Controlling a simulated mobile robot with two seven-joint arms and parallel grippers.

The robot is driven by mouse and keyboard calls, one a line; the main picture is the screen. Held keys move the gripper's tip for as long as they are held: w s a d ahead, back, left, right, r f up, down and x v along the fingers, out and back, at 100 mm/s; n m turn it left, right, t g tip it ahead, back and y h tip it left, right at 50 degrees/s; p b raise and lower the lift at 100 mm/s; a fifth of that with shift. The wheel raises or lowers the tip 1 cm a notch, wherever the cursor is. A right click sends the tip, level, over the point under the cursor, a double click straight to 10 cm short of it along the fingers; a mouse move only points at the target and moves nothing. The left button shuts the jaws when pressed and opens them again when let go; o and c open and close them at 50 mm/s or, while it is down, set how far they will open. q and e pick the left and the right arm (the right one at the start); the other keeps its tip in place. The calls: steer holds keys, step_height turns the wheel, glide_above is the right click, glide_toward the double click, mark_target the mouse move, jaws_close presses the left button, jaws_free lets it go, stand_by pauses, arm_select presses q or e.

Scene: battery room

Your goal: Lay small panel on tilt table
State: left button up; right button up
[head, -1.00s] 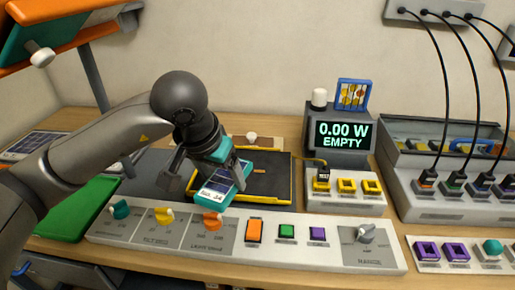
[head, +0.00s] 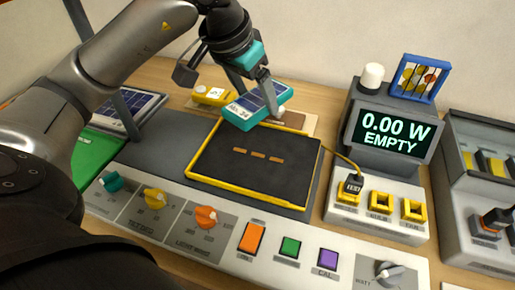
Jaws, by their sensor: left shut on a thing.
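The small panel (head: 262,99) is a dark blue solar cell plate in a teal frame with a white label on its near edge. My left gripper (head: 256,84) is shut on it and holds it tilted, over the back edge of the tilt table. The tilt table (head: 225,160) is a dark plate with a yellow rim and a few orange marks in its middle; nothing lies on it. The exact gap between panel and table cannot be told. My right gripper is not in view.
A meter (head: 397,130) reading 0.00 W and EMPTY stands right of the table, with a yellow socket block (head: 378,220) before it. A control strip (head: 220,238) with knobs and buttons runs along the front.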

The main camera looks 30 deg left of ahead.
arm_select(q)
steer(key=b, duration=0.2)
glide_above(260, 154)
steer(key=s, duration=0.2)
steer(key=f, duration=1)
steer(key=shift+w+a, duration=0.1)
steer(key=shift+w, duration=0.15)
steer(key=shift+f, duration=0.5)
step_height(260, 154, down, 3)
steer(key=shift+b, duration=0.45)
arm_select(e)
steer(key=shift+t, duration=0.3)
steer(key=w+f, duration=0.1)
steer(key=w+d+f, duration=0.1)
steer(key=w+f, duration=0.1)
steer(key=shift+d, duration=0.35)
arm_select(q)
steer(key=shift+f, duration=0.15)
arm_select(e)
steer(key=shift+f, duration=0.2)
arm_select(q)
steer(key=o, duration=1.1)
steer(key=shift+c, duration=0.2)
steer(key=o, duration=0.3)
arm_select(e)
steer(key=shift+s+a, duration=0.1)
